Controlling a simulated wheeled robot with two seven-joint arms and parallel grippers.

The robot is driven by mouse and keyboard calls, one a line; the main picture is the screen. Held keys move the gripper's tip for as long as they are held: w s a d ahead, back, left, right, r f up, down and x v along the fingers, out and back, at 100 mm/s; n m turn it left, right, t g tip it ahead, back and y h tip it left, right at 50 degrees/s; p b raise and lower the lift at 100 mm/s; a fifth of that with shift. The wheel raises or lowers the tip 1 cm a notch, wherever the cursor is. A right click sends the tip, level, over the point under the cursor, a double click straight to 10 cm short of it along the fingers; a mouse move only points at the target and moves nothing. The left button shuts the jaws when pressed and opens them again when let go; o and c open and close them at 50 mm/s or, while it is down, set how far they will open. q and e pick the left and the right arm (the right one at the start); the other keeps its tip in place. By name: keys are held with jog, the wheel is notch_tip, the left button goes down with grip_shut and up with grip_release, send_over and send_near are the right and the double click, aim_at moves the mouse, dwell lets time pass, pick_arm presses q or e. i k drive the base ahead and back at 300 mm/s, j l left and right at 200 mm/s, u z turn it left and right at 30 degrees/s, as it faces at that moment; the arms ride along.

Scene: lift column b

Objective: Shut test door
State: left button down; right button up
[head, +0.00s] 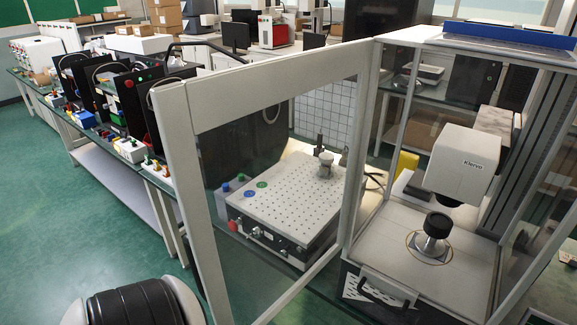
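The test door (180,165) is a clear panel in a thick pale frame. It stands wide open, swung out toward the left and toward me from the test cabinet (405,210). Its hinged side meets the cabinet's left front post, and its free edge is the near left post. Inside the cabinet, a white test head (462,160) hangs above a small round stage (434,232). Neither gripper shows. A black ribbed and white rounded part at the bottom left seems to be mine, beside the door's lower free edge.
A perforated bench unit (290,205) with green and blue knobs shows through the door panel. A long bench (120,150) with electrical kits runs along the left. Green floor (75,230) is open at the left. A black handle (385,292) sits low on the cabinet front.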

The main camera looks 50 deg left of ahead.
aim_at(185, 109)
jog(key=j, duration=0.55)
jog(key=k+j, duration=0.15)
jog(key=j, duration=1)
jog(key=k, duration=0.05)
